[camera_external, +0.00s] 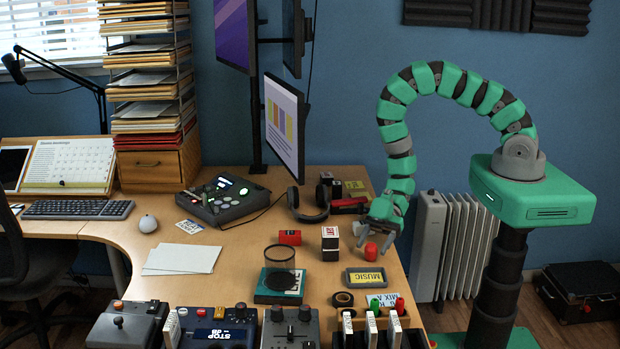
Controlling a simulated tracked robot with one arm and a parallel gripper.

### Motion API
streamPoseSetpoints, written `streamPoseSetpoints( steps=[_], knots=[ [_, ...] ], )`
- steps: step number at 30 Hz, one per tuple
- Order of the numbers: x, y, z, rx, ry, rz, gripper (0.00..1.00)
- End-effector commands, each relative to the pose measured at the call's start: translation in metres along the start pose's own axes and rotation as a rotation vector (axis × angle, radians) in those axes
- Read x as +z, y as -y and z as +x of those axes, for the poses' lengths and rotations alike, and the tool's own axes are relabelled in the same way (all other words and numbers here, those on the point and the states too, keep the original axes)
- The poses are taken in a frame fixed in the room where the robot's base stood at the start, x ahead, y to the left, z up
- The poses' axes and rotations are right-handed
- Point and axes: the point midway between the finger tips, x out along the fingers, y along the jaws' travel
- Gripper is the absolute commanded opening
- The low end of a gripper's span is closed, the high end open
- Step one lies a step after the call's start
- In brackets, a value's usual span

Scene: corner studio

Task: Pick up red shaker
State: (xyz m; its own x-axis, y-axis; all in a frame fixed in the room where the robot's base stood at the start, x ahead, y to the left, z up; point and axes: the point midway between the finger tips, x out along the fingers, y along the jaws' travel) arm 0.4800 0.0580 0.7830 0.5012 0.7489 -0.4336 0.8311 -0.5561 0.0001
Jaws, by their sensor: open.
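A small red rounded object, which looks like the red shaker (371,251), sits on the wooden desk (235,262) near its right edge. My gripper (366,240) hangs just above and around it, pointing down, with its dark fingers spread. I cannot tell whether a finger touches the shaker. My green arm arches over from the right and comes down to the desk here. Part of the shaker's top is close to or behind the fingers.
A black-and-white box (330,243) stands just left of the gripper, and a red box (290,237) is further left. Headphones (308,203) lie behind.

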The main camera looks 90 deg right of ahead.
Motion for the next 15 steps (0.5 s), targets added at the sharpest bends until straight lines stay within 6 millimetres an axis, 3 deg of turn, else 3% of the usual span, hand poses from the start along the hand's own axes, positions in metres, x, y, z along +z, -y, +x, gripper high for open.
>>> streamPoseSetpoints(
  steps=[10,15],
  knots=[
    [0.0007,0.0005,0.0061,-0.001,0.002,0.000,0.60],
    [0.0007,0.0004,0.0060,-0.001,0.002,0.000,0.13]
  ],
)
